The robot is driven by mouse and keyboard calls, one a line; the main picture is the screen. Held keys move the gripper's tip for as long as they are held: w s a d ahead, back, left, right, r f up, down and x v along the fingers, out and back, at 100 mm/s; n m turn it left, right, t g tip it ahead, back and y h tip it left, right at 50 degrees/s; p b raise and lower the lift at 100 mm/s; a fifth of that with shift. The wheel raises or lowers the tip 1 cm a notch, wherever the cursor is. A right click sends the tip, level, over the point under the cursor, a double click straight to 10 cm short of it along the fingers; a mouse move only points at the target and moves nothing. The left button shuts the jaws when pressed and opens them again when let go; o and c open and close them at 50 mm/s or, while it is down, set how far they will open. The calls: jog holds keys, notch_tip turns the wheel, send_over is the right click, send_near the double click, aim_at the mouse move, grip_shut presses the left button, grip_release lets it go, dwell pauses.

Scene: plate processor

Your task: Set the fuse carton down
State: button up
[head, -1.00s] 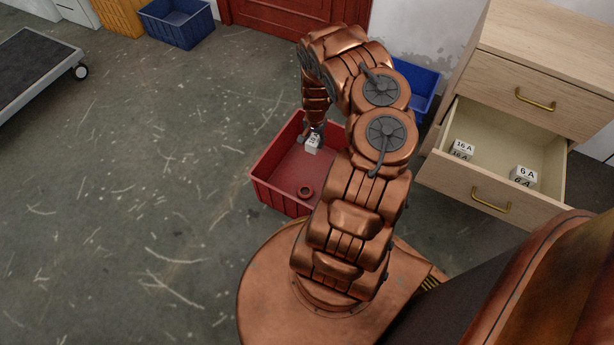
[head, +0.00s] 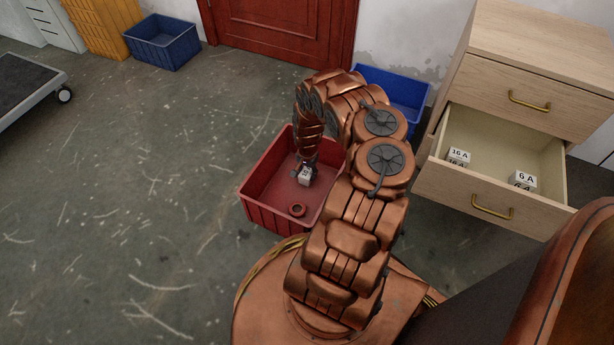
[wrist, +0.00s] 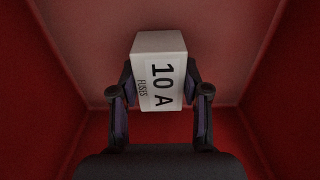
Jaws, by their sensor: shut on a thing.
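My gripper (wrist: 160,95) is shut on a white fuse carton (wrist: 158,82) marked "10 A FUSES", with one finger on each side of it. In the head view the carton (head: 305,176) is small and hangs at the end of my arm, inside the outline of the red crate (head: 262,214). The wrist view shows the crate's red walls (wrist: 52,115) around the carton and its floor beneath. I cannot tell whether the carton touches the floor.
A reddish-brown ring (head: 297,210) lies in the crate near its front. An open drawer (head: 490,202) at right holds a 16 A carton (head: 458,155) and a 6 A carton (head: 523,178). A blue crate (head: 395,88) stands behind my arm. Open floor lies to the left.

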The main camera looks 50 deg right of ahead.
jog(key=shift+f, duration=0.25)
jog(key=shift+f, duration=0.15)
jog(key=o, duration=1.2)
